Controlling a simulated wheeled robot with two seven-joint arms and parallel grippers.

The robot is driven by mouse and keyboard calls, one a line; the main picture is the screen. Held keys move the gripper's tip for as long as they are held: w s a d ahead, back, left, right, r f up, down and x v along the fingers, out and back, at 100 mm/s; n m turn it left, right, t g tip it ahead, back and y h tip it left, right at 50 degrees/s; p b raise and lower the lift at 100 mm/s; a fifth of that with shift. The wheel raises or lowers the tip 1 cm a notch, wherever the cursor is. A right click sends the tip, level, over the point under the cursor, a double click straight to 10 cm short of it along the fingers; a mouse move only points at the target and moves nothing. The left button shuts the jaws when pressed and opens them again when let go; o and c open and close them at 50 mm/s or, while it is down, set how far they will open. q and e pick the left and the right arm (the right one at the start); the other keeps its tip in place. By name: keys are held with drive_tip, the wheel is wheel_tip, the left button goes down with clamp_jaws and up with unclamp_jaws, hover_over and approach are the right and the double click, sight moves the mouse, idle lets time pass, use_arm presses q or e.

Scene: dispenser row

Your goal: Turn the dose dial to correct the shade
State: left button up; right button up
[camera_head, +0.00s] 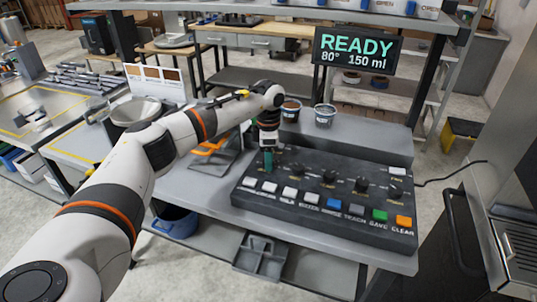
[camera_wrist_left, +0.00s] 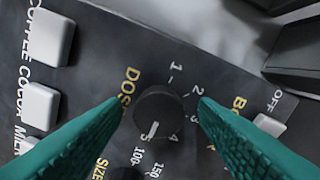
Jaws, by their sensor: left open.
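The dose dial (camera_wrist_left: 158,113) is a round dark knob on the black control panel (camera_head: 240,203). Its white pointer mark is at the 5 of a 1 to 5 scale. My left gripper (camera_head: 268,163) points down over the panel's left end; its green fingers (camera_wrist_left: 158,125) are open, one on each side of the dial, with gaps showing between. The fingers hide the dial in the head view. Two cups with dark contents, a left one (camera_head: 291,109) and a right one (camera_head: 324,115), stand behind the panel. A card with brown swatches (camera_head: 155,74) stands at the back left. My right gripper is not in view.
More dials (camera_head: 328,177) run rightward along the panel, with a row of coloured buttons (camera_head: 333,204) in front. A display (camera_head: 357,49) reads READY, 80°, 150 ml. An orange-handled item (camera_head: 210,150) lies left of the panel. A machine stands at the right edge.

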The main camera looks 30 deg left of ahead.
use_arm(q)
drive_tip(key=shift+c, duration=0.6)
drive_tip(key=c, duration=0.8)
drive_tip(key=shift+c, duration=0.3)
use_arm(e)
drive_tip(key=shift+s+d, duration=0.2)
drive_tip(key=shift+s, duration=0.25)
use_arm(q)
drive_tip(key=shift+r+n, duration=0.1)
drive_tip(key=shift+n, duration=0.3)
drive_tip(key=n, duration=0.3)
drive_tip(key=shift+p, duration=0.4)
drive_tip(key=shift+n+p, duration=0.35)
drive_tip(key=shift+n, duration=2.15)
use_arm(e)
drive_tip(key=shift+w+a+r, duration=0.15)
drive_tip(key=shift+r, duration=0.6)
use_arm(q)
drive_tip(key=o, duration=1)
